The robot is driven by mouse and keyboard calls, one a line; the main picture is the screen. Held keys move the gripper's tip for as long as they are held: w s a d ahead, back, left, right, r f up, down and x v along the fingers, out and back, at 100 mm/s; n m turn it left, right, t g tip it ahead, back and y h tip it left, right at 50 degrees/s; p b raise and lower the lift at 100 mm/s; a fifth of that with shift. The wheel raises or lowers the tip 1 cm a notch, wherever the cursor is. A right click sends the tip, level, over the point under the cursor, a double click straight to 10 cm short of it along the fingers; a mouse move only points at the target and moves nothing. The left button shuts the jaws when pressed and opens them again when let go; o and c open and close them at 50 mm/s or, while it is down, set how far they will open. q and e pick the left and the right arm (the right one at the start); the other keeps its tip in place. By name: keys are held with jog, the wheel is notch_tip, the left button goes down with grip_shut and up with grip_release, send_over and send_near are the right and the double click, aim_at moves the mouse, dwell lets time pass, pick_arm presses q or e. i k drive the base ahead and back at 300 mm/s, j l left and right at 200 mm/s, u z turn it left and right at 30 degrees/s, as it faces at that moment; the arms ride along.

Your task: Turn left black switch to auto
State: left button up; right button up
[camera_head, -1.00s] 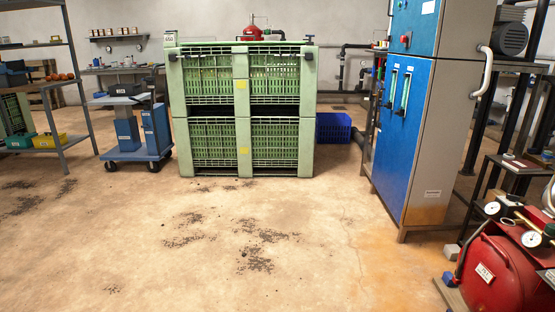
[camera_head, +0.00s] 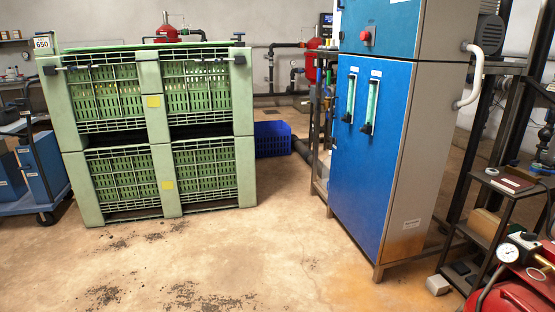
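No black switch can be made out in view. A tall blue and grey cabinet (camera_head: 372,165) stands right of centre. Its blue front carries a red button (camera_head: 366,38) near the top and two upright gauge tubes (camera_head: 351,98) below it. The top of the cabinet is cut off by the picture's edge. Neither of my grippers shows.
Stacked green crates (camera_head: 160,140) stand at the left, with a blue cart (camera_head: 38,175) beside them. A blue crate (camera_head: 272,138) sits behind. A red tank (camera_head: 515,297) and a small rack (camera_head: 497,215) are at the right. The floor (camera_head: 270,250) in front is clear.

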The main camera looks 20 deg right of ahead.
aim_at(528, 237)
jog(key=i+z, duration=0.2)
jog(key=i, duration=0.3)
jog(key=i+z, duration=0.2)
jog(key=i, duration=0.35)
jog(key=i+j+z, duration=0.2)
jog(key=i, duration=0.3)
jog(key=i+u, duration=0.3)
jog(key=u, duration=0.15)
jog(key=i+l+u, duration=0.25)
jog(key=u, duration=5.65)
